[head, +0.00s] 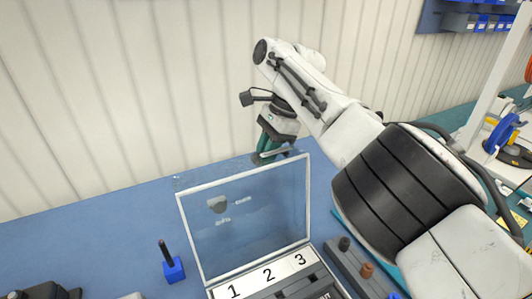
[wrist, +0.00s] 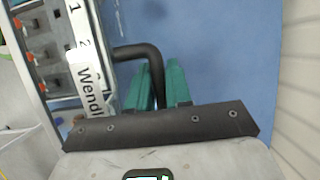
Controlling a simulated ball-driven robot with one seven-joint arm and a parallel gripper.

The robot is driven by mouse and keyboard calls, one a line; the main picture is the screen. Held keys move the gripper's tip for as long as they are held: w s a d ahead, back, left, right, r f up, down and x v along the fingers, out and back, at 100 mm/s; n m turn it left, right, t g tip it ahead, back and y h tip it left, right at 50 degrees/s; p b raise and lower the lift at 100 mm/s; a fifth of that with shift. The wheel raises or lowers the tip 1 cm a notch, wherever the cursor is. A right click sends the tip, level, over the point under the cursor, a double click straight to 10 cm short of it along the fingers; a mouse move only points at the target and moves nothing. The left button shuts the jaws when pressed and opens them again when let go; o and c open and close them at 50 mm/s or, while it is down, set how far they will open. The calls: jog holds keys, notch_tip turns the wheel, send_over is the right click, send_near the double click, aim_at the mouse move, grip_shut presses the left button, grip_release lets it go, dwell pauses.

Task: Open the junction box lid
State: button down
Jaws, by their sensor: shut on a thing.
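The junction box (head: 262,283) stands at the bottom centre of the head view, with a strip numbered 1, 2 and 3. Its clear, pale-framed lid (head: 250,228) stands up steeply from the box. My gripper (head: 268,150) is at the lid's upper edge, its teal fingers pointing down. In the wrist view the fingers of my gripper (wrist: 158,82) are close together around a dark bent handle (wrist: 150,55). The box also shows at the upper left of the wrist view, partly cut off. The exact finger contact is partly hidden.
A blue block with a dark peg (head: 174,269) stands left of the box. A grey holder with coloured pegs (head: 362,268) is on its right, below my arm. A ribbed wall rises behind. A shelf with reels (head: 502,132) is at the far right.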

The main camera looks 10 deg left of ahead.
jog(key=shift+r, duration=0.15)
jog(key=c, duration=1.4)
grip_release()
jog(key=p+v, duration=0.9)
jog(key=shift+a+r, duration=0.1)
jog(key=shift+p+v, duration=0.45)
jog(key=shift+v, duration=0.35)
